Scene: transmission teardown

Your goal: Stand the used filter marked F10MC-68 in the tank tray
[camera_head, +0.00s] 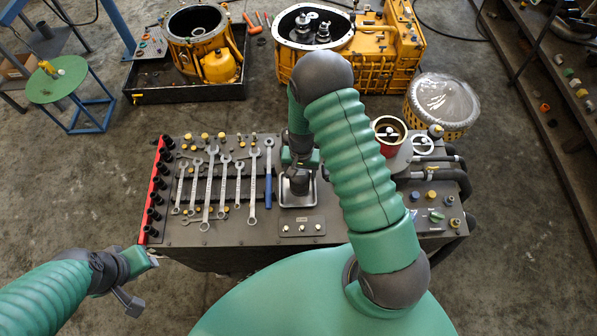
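My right gripper (299,180) points down over a small square metal tray (297,201) on the dark workbench. Its fingers are partly hidden, and I cannot tell whether it holds anything. My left gripper (139,279) is open and empty beside the bench's front left corner. I cannot read the marking F10MC-68 anywhere, so I cannot tell which thing is the used filter. A red can-like part (390,151) stands on the bench right of my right arm. A black tray (190,96) on the floor at the back left holds a yellow housing; I cannot tell which tray is the tank tray.
Several wrenches (208,188) lie on the bench's left half, beside a red strip (152,192) with black sockets. A yellow gearbox (385,48) and a plastic-covered round drum (441,103) stand behind. A green stool (57,82) is far left. Shelves (560,110) line the right.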

